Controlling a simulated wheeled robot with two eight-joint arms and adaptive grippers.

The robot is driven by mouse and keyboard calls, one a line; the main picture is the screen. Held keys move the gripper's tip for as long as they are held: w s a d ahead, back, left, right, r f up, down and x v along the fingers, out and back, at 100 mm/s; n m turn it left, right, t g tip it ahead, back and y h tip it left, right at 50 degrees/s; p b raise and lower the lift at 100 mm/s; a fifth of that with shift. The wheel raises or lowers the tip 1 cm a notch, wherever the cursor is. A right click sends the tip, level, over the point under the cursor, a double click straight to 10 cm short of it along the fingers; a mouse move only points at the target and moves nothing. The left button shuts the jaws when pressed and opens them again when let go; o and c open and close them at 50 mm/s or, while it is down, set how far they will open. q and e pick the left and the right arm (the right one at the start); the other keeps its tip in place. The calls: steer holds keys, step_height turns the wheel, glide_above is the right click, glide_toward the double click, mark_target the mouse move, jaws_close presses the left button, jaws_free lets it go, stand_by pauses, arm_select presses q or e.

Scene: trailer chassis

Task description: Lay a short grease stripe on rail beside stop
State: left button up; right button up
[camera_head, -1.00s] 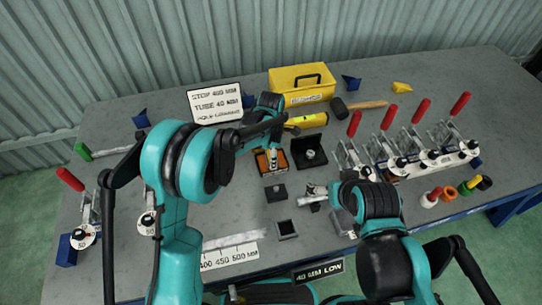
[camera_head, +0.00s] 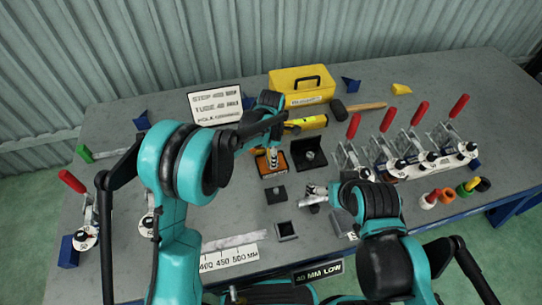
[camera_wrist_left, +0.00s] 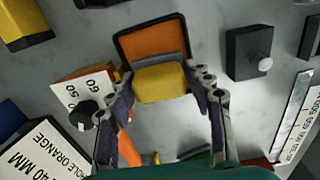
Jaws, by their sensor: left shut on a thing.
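My left gripper (camera_wrist_left: 162,95) is shut on a yellow block (camera_wrist_left: 160,83), with a finger on each side of it. Beyond the block is a black-rimmed tray with an orange face (camera_wrist_left: 152,40); whether the block touches it I cannot tell. In the head view my left gripper (camera_head: 271,150) is over the orange tray (camera_head: 271,168). A pale metal rail (camera_head: 232,241) lies at the front beside a white millimetre scale (camera_head: 229,258). My right gripper (camera_head: 314,195) hangs right of a small dark block; its jaws are too small to read. I cannot identify the stop.
A dark block with a knob (camera_head: 276,193) and an open square holder (camera_head: 286,230) stand in front of the tray. A black stand (camera_head: 309,153) is to its right. Red-handled clamps (camera_head: 418,150) fill the right side. A yellow toolbox (camera_head: 301,86) and a mallet (camera_head: 360,105) are behind.

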arm_select(q)
steer(key=shift+r+p, duration=1.45)
steer(key=shift+r, duration=1.2)
